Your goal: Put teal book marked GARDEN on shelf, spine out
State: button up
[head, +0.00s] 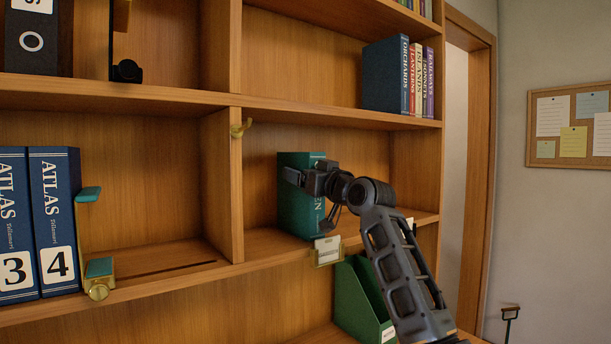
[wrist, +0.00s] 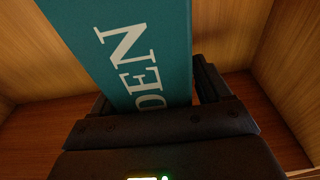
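The teal book (head: 300,205) stands upright in the right compartment of the middle shelf, with its lettered spine facing out toward the room. Part of its spine is hidden behind my gripper (head: 308,178) in the head view. In the wrist view, the book (wrist: 125,45) shows the white letters "DEN" and lies between the fingers of my gripper (wrist: 155,105). A narrow gap shows between the book and the right finger, so the fingers look open around it. Contact at the left finger is unclear. The shelf board (head: 270,242) is under the book.
A label holder (head: 327,250) sits on the shelf edge below the book. A brass hook (head: 240,128) is on the divider at left. A green file box (head: 360,300) stands below. Blue atlas volumes (head: 55,220) and a bookend (head: 90,240) fill the left compartment's left side.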

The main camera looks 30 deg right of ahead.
jog(key=shift+o, duration=0.4)
jog(key=shift+f, duration=0.15)
jog(key=s+f+b, duration=0.1)
jog(key=s, duration=0.6)
jog(key=shift+s+d+b, duration=0.15)
jog(key=shift+s+b, duration=0.2)
jog(key=shift+s, duration=0.1)
